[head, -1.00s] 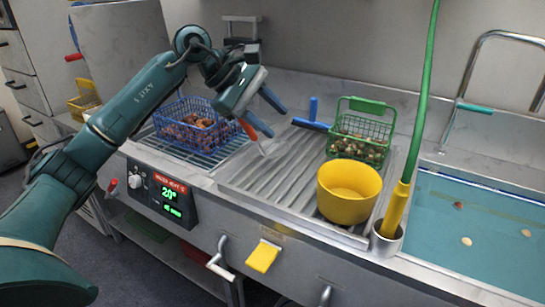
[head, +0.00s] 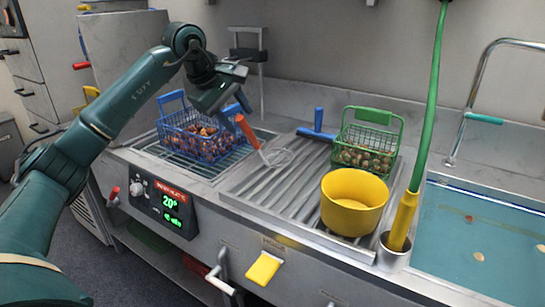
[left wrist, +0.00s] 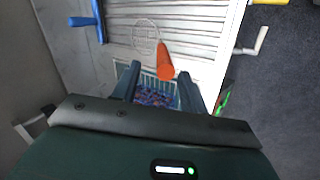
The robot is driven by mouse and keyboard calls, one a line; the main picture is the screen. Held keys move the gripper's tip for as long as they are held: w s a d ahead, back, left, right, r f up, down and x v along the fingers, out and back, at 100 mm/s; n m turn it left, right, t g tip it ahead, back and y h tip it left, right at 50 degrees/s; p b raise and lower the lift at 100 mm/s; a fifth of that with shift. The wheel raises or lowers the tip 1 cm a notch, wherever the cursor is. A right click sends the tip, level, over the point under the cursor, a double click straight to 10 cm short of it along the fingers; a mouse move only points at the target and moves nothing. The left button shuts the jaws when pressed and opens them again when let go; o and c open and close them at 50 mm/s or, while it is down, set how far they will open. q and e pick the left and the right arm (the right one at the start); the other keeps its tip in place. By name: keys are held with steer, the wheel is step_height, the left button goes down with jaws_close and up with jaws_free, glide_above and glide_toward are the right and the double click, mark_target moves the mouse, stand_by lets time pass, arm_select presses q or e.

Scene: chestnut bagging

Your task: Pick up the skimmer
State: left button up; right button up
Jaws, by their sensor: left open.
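The skimmer has an orange handle (head: 247,132) and a round wire head (head: 278,157). It lies at the left end of the ribbed drainboard, its handle pointing toward the blue basket. My left gripper (head: 237,110) is open above the handle end. In the left wrist view, the orange handle (left wrist: 165,62) shows between and just beyond the two open fingertips (left wrist: 160,72), nearer the right one. The wire head (left wrist: 146,36) points away from the gripper. I cannot tell whether a finger touches the handle. My right gripper is not in view.
A blue basket of chestnuts (head: 185,120) stands on a grate close behind the gripper. The drainboard (head: 290,195) also holds a yellow bowl (head: 352,215), a green basket (head: 345,155) and a blue-handled tool (head: 318,128). A green hose and a water basin are at right.

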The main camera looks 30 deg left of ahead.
mark_target(247, 136)
arm_select(q)
steer(key=x, duration=0.5)
steer(key=shift+s+d, duration=0.25)
steer(key=shift+d, duration=0.1)
jaws_close()
